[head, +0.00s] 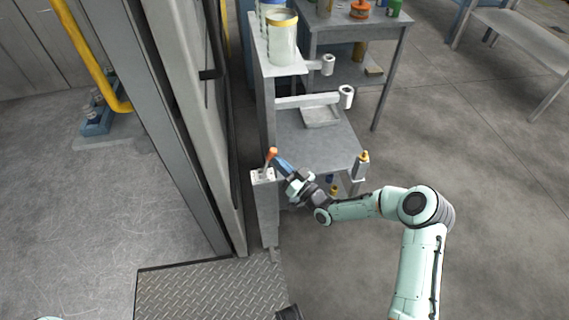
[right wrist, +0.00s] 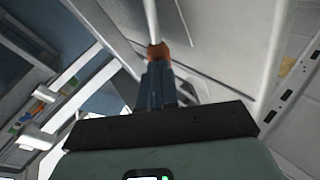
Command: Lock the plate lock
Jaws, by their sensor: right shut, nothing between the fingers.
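A lever with an orange knob (head: 272,153) stands on a narrow grey post (head: 265,200) beside the door frame. The knob also shows in the right wrist view (right wrist: 158,51), with a pale rod beyond it. My right gripper (head: 279,159) has its blue fingers shut and empty, with the tips right at the knob from the right side. In the right wrist view the fingers (right wrist: 158,85) point at the knob and overlap its near side; I cannot tell whether they touch. A diamond-tread metal plate (head: 200,295) lies on the floor below the post. My left gripper is out of view.
A grey shelf unit (head: 315,150) with a tray and white rolls stands behind the post. Cans (head: 281,40) sit on its top. A tall grey door panel (head: 205,110) is close on the left. A workbench (head: 345,25) is at the back; open floor lies to the right.

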